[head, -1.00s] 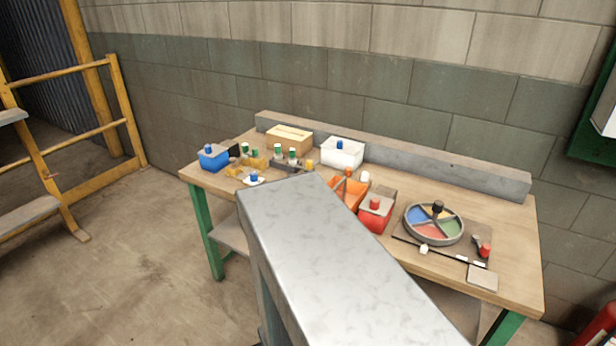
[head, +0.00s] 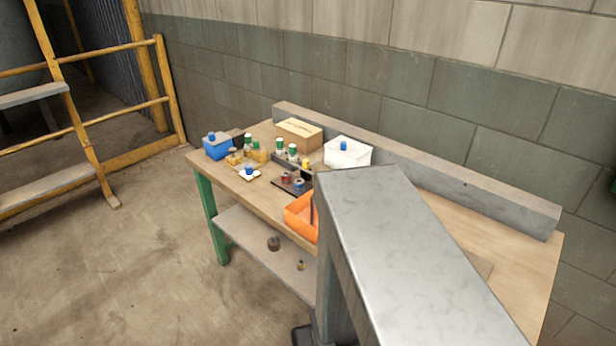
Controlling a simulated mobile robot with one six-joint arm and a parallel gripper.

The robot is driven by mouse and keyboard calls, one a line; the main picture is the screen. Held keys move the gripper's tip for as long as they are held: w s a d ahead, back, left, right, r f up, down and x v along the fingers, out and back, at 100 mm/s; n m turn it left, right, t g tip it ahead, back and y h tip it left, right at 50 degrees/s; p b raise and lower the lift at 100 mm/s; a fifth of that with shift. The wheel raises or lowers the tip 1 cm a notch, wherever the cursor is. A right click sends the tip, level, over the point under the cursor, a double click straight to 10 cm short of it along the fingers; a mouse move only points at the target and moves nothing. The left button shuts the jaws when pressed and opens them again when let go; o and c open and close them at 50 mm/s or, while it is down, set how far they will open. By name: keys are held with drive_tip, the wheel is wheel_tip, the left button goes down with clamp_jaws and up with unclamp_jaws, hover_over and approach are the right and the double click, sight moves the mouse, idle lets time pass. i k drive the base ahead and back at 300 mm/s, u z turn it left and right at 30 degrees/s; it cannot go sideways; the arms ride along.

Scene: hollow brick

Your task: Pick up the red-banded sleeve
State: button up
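A small red and dark piece (head: 286,177) sits on a dark flat plate on the workbench, left of my arm. It may be the red-banded sleeve, but it is too small to make out a band or a hollow. A small blue and grey piece (head: 298,184) stands beside it on the right. A wide grey metal link, which I take as part of my arm, covers the middle and right of the bench. My gripper is not seen in the head view.
The wooden workbench (head: 420,206) has a grey beam (head: 450,185) along its back. An orange bin (head: 300,216), white box (head: 347,153), cardboard box (head: 298,134), blue bin (head: 217,148) and several green-capped pieces stand on it. A lower shelf (head: 262,250) holds small items. Yellow railing stands left.

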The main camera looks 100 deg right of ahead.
sight(286, 180)
drive_tip(key=u, duration=0.5)
drive_tip(key=k, duration=0.2)
drive_tip(key=z, duration=1.4)
drive_tip(key=k, duration=1.05)
drive_tip(key=z, duration=0.3)
drive_tip(key=i, duration=0.5)
drive_tip(key=z, duration=0.05)
